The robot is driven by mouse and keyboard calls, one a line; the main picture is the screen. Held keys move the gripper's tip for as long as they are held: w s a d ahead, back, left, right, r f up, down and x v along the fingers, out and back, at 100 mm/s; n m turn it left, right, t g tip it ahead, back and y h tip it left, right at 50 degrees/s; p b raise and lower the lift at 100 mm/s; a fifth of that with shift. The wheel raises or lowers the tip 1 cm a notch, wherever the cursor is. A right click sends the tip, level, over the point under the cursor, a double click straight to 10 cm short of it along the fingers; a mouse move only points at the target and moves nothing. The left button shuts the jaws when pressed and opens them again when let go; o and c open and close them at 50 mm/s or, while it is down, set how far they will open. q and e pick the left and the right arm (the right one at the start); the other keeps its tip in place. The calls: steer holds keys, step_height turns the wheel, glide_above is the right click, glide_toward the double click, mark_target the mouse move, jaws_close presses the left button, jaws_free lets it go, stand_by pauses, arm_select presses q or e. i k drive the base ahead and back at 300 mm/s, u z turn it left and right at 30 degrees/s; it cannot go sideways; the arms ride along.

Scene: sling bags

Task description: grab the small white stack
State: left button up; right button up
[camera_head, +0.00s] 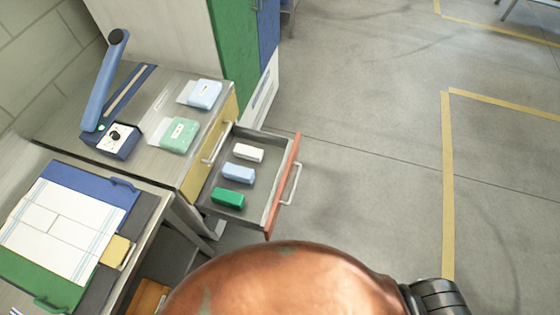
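The small white stack (249,152) lies in an open drawer (223,206), at the far end of a row of three. A small light-blue stack (239,174) lies in the middle of the row, and a small green stack (228,198) lies nearest. The three stacks are apart from each other. Neither of my grippers is in the head view, so nothing touches the white stack here.
The drawer's orange-red front (284,183) has a silver handle. The cabinet top (160,98) holds a blue-armed device (106,80) and two packets, light blue (205,94) and green (179,135). A file board lies lower left. Open floor lies right.

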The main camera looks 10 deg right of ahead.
mark_target(254, 154)
steer(key=u, duration=1.1)
steer(key=k, duration=0.85)
steer(key=z, duration=1.1)
steer(key=i, duration=0.5)
steer(key=u, duration=0.1)
steer(key=k, duration=0.55)
steer(key=z, duration=0.3)
steer(key=i, duration=0.65)
steer(key=u, duration=0.75)
steer(key=i, duration=0.45)
steer(key=u, duration=0.55)
